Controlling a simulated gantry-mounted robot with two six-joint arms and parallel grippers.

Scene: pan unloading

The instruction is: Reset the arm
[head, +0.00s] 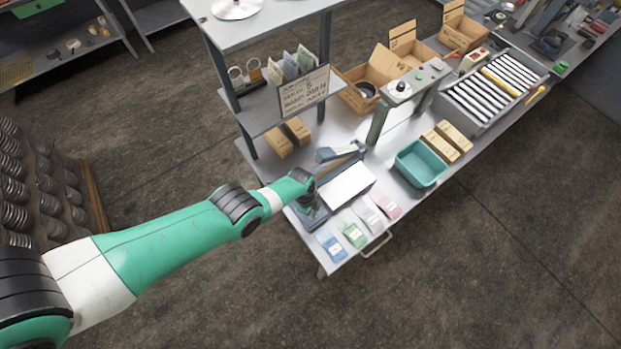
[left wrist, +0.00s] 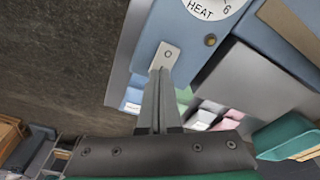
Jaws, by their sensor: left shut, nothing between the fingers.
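My left gripper (head: 312,208) is shut and empty, at the front left end of the metal workbench (head: 400,205). It is over a blue-grey device (head: 314,221). In the left wrist view, the closed fingertips (left wrist: 162,73) are right at a small pale plate marked "0" (left wrist: 168,54) on the device's light blue panel (left wrist: 178,22). I cannot tell whether they touch it. A white dial marked "HEAT" (left wrist: 213,8) and a small brass knob (left wrist: 210,40) are beside it. My right gripper is not in view.
Blue (head: 333,248), green (head: 354,236), grey and pink packets lie along the front edge. A white plate (head: 349,185) and a teal bin (head: 408,172) lie to the right. A shelf with a sign (head: 304,91) rises behind. The floor in front is clear.

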